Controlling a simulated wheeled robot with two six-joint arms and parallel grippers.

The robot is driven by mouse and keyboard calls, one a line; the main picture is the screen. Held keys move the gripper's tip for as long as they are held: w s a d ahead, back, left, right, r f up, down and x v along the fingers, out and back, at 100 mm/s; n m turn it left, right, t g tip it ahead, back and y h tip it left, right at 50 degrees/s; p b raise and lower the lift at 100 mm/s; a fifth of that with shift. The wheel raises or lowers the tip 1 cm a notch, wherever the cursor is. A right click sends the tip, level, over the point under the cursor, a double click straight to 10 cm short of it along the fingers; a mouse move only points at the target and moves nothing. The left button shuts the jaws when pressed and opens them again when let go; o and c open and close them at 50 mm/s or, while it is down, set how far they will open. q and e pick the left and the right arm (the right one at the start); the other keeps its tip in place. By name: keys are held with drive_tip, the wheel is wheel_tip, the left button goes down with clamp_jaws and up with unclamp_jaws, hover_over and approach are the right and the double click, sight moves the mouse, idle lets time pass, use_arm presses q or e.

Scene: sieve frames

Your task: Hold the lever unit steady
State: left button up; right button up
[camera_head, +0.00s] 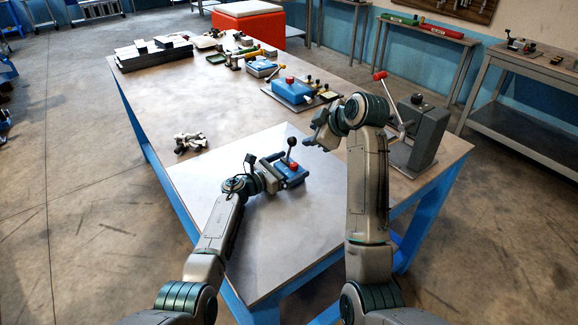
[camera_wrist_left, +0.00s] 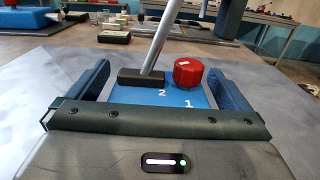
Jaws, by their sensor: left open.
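The lever unit (camera_head: 290,175) is a blue box with a black-knobbed lever and a red button, on the near part of the table. In the left wrist view, the lever unit (camera_wrist_left: 170,98) shows the numbers 1 and 2, the red button and the metal lever rising from a dark slot. My left gripper (camera_head: 272,173) is at the unit; in the left wrist view its open fingers (camera_wrist_left: 162,88) stand either side of the blue box, with gaps visible. My right gripper (camera_head: 322,133) is raised just beyond the lever unit, apart from it; its fingers are too unclear to judge.
A grey machine with a red-knobbed lever (camera_head: 428,134) stands at the table's right edge. Small pale parts (camera_head: 190,142) lie at left. A blue box with a red button (camera_head: 292,90) and several tools are farther back.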

use_arm(q)
drive_tip(key=c, duration=1.3)
drive_tip(key=shift+o, duration=0.2)
drive_tip(key=c, duration=0.3)
drive_tip(key=shift+c, duration=0.2)
